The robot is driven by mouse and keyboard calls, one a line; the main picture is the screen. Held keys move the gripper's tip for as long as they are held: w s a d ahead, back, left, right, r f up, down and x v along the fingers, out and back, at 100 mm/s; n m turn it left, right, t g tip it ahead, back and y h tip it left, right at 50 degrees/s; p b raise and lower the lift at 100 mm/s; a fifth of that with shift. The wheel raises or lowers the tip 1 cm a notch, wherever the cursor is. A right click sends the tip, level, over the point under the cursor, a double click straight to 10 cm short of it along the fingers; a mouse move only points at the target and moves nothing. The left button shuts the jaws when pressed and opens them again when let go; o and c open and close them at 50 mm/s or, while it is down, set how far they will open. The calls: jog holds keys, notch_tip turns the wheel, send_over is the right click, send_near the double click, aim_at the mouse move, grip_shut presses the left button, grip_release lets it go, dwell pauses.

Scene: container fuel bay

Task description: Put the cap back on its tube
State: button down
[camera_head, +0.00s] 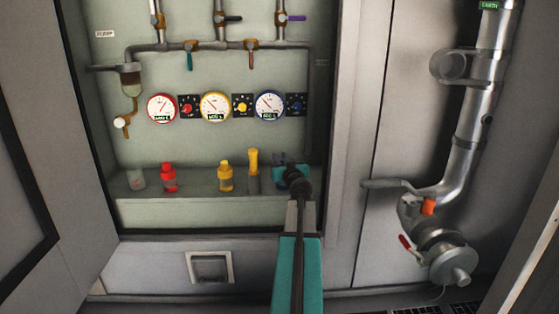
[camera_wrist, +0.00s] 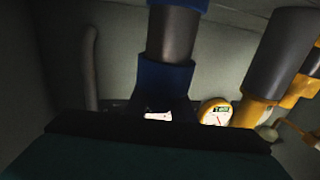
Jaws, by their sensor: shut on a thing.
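My gripper (camera_head: 299,186) is at the right end of the shelf in the head view, its jaws at a dark blue piece (camera_head: 292,171). In the wrist view the dark jaw (camera_wrist: 155,127) crosses the bottom. Right behind it is a blue-collared grey tube (camera_wrist: 172,36), its blue collar (camera_wrist: 163,84) towards the jaws. A blue band crosses its far end. The jaws are shut on the narrower dark blue part by the collar, which they largely hide. I cannot tell whether this part is a separate cap or how it meets the tube.
On the shelf stand a tall yellow-topped grey tube (camera_head: 253,172), a yellow-topped container (camera_head: 226,177), a red-topped one (camera_head: 169,178) and a pale one (camera_head: 137,179). The tall tube is close to my gripper's left. Gauges and pipes cover the wall above.

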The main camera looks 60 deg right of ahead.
jog(key=shift+f, duration=0.1)
jog(key=c, duration=1.5)
grip_release()
jog(key=shift+o, duration=0.2)
jog(key=shift+a, duration=0.1)
